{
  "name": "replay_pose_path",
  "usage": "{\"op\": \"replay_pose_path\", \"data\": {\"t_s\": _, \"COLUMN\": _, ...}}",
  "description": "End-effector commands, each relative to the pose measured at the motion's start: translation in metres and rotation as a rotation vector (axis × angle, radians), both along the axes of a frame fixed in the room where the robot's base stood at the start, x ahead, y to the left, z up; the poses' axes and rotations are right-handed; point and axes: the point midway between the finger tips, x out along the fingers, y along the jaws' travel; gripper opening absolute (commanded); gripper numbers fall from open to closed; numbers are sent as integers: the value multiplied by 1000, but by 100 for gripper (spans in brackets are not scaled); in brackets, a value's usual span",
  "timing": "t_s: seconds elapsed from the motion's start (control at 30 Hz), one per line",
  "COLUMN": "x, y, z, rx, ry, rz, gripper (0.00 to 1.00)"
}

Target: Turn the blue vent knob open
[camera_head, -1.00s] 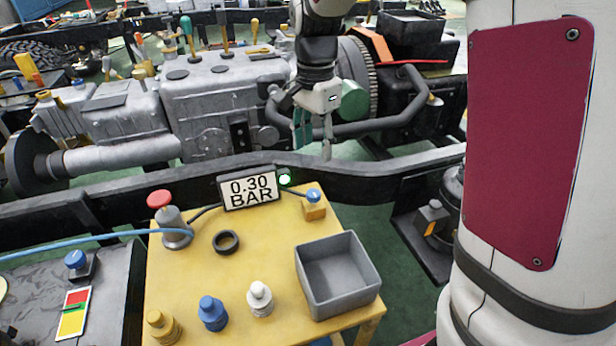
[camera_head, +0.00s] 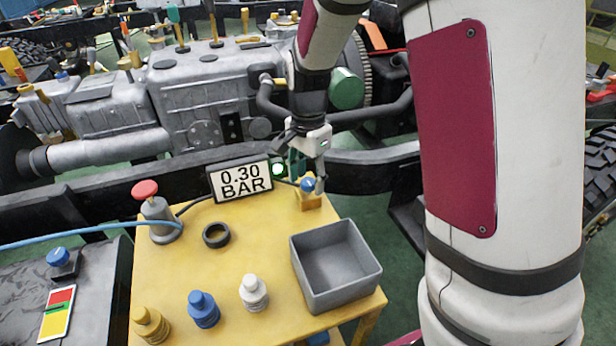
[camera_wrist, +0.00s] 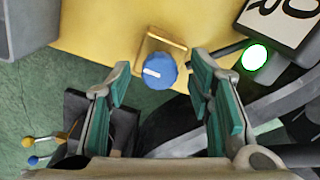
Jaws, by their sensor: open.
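A blue knob (camera_head: 307,185) sits on a small yellow block (camera_head: 308,203) at the back right corner of the yellow table. In the wrist view the knob (camera_wrist: 159,71) shows a white pointer line on its top, towards the left. My gripper (camera_head: 306,174) is just above this knob, with its fingers apart. In the wrist view the knob appears in the gap between the green finger pads, slightly beyond the tips, and no contact is evident. Another blue knob (camera_head: 58,257) stands on a black block at the far left.
A grey bin (camera_head: 375,270) stands in front of the knob. A red-topped button (camera_head: 145,189), a black ring (camera_head: 216,235) and several capped fittings are on the table. An engine lies behind.

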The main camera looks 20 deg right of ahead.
Motion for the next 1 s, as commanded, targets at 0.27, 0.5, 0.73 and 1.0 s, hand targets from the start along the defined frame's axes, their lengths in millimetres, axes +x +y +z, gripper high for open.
{"op": "replay_pose_path", "data": {"t_s": 0.27, "x": 0, "y": 0, "z": 0, "rx": 0, "ry": 1, "rz": 0, "gripper": 14}}
{"op": "replay_pose_path", "data": {"t_s": 0.5, "x": 0, "y": 0, "z": 0, "rx": 0, "ry": 1, "rz": 3, "gripper": 0}}
{"op": "replay_pose_path", "data": {"t_s": 0.73, "x": 0, "y": 0, "z": 1, "rx": 1, "ry": 1, "rz": 55, "gripper": 0}}
{"op": "replay_pose_path", "data": {"t_s": 1.0, "x": -1, "y": 0, "z": 1, "rx": 0, "ry": 2, "rz": 235, "gripper": 0}}
